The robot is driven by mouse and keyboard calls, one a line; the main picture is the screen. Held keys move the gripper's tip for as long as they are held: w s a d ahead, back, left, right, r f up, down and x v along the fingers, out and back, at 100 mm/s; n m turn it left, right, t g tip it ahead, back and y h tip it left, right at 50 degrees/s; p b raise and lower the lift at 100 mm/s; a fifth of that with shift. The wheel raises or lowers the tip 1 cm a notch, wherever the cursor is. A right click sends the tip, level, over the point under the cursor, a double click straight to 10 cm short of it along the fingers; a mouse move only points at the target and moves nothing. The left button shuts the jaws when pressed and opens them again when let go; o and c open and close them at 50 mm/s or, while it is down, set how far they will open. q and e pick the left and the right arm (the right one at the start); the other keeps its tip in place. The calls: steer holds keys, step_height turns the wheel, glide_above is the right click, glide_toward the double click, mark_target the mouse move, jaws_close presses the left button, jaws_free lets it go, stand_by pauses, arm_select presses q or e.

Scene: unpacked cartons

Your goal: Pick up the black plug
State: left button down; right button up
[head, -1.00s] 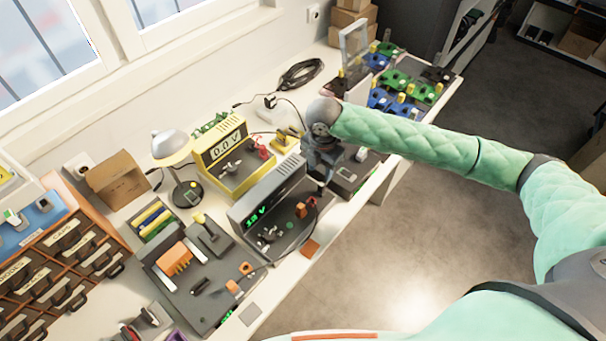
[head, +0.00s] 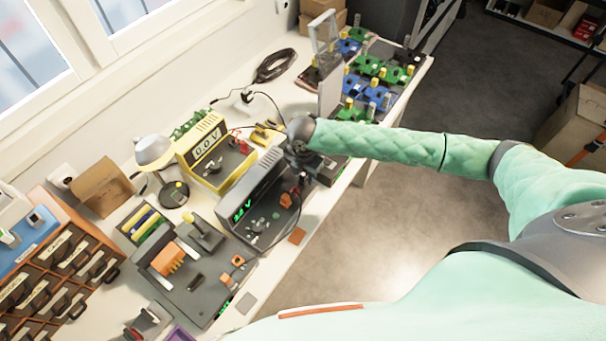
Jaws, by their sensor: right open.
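A small black piece, which looks like the black plug (head: 196,281), lies on the grey board (head: 190,303) at the front of the bench, near orange parts. It is small, so I cannot be sure of its shape. My right gripper (head: 303,188) points down by the right side of the dark grey meter with green digits (head: 240,212), well up and right of the black piece. It is open, and its fingers are small and partly hidden by my wrist. I cannot see anything held in it. My left gripper is not in view.
A yellow meter (head: 187,150) and a lamp (head: 152,152) stand behind the grey board. A drawer unit (head: 85,262) stands at left. Blue and green parts (head: 365,85) crowd the bench's far end. Open floor lies right of the bench.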

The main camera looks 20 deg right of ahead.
mark_target(303, 174)
steer(key=shift+c, duration=0.4)
jaws_close()
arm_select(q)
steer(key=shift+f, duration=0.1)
